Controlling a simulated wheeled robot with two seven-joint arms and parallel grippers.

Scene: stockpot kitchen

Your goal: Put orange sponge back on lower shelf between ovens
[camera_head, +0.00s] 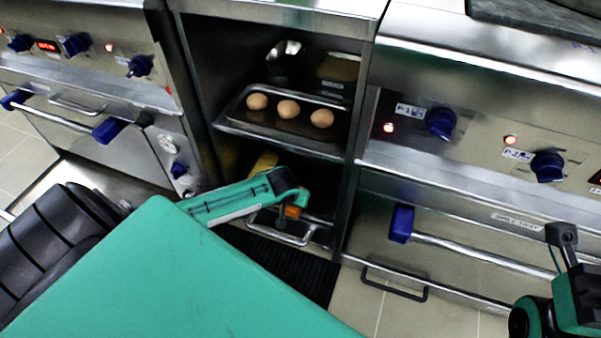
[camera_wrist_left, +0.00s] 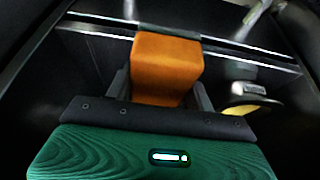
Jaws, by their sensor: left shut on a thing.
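The orange sponge (camera_head: 292,211) shows as a small patch at the tip of my left gripper (camera_head: 293,203), in front of the open shelf unit between the two ovens. In the left wrist view the orange sponge (camera_wrist_left: 166,66) is a block held between the dark fingers of my left gripper (camera_wrist_left: 165,92), which is shut on it. The lower shelf space (camera_head: 232,153) is dark and partly hidden by my left arm. I cannot tell whether the sponge touches the shelf. Part of my right arm is at the lower right; its gripper's opening is unclear.
A tray (camera_head: 243,127) with three eggs (camera_head: 288,109) sits on the shelf above. A yellow thing (camera_head: 264,163) lies in the lower space. Oven handles (camera_head: 480,254) and blue knobs (camera_head: 441,122) stick out on both sides.

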